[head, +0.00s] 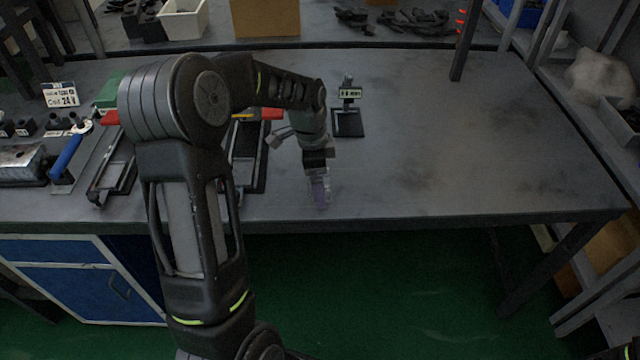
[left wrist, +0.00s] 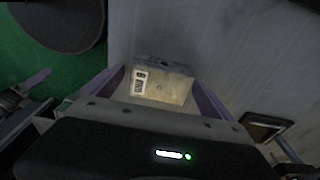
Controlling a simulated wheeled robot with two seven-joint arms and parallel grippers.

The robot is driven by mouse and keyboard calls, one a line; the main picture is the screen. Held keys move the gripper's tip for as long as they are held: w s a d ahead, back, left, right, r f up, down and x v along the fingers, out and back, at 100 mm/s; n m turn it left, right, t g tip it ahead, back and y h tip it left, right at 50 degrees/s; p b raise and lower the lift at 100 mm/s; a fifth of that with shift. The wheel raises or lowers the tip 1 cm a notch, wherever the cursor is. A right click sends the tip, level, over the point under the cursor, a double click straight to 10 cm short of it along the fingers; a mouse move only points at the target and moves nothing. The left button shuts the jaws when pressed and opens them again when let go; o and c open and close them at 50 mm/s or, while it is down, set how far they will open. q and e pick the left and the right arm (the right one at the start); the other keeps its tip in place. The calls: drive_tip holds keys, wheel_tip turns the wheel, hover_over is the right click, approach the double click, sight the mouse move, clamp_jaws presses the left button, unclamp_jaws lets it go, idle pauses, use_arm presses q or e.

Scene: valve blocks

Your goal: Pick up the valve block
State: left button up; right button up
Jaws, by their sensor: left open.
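The valve block (left wrist: 162,82) shows in the left wrist view as a pale, box-shaped metal piece with a small white label with dark marks on its left side. It lies between the two purple fingers of my left gripper (head: 319,192). The fingers are open, one on each side of it; I cannot tell whether either touches it. In the head view my left gripper points down near the front edge of the table, and the block is hidden behind it. My right gripper is not in view.
The grey table (head: 450,150) is clear to the right. A small stand with a display (head: 348,110) is just behind my left gripper. Dark rail-like fixtures (head: 112,175), a blue-handled tool (head: 68,158) and a price sign (head: 60,95) are at left. A white bin (head: 184,22) stands at the back.

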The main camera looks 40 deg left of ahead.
use_arm(q)
drive_tip(key=shift+c, duration=0.2)
drive_tip(key=c, duration=1.9)
drive_tip(key=shift+r, duration=0.15)
wheel_tip(320, 180, up, 10)
drive_tip(key=shift+f+b, duration=0.1)
drive_tip(key=shift+b, duration=0.2)
drive_tip(key=shift+n, duration=0.3)
